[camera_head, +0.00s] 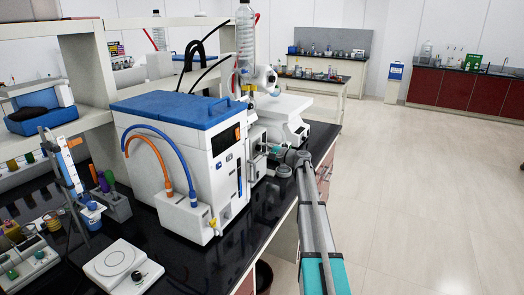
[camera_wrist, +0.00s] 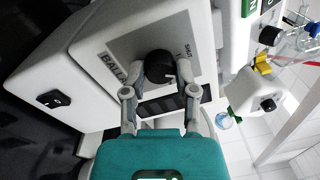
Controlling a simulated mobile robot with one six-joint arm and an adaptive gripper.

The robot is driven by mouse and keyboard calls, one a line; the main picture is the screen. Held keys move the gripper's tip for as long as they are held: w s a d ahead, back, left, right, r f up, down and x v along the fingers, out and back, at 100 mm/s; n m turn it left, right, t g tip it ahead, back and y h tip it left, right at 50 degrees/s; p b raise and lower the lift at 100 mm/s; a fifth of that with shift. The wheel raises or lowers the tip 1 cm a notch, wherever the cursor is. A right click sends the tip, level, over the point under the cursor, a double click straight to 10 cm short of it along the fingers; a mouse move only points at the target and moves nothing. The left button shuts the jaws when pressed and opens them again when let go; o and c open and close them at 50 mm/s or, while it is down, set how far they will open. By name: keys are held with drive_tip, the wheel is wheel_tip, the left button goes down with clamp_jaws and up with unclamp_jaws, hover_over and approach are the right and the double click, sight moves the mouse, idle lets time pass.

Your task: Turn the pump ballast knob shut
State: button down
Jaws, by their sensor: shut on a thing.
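The pump ballast knob (camera_wrist: 160,67) is a round black knob with a white pointer mark, on a grey panel lettered with a partly hidden "BALLAST" in the wrist view. The panel is on a white pump housing (camera_wrist: 205,52). My gripper (camera_wrist: 158,82) reaches the knob from below in the wrist view, with one finger on each side of it, and is shut on it. In the head view my arm reaches to the bench's right edge and my gripper (camera_head: 275,150) is small beside the white equipment, where the knob cannot be made out.
A white and blue instrument (camera_head: 180,150) with blue and orange tubes stands left of my arm. A hotplate (camera_head: 120,262) sits on the black bench at front left. In the wrist view a black rocker switch (camera_wrist: 56,98) is left of the knob. Open floor lies to the right.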

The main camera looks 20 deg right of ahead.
drive_tip(key=n, duration=0.6)
idle(0.4)
drive_tip(key=shift+c, duration=1.9)
unclamp_jaws()
drive_tip(key=shift+m, duration=0.3)
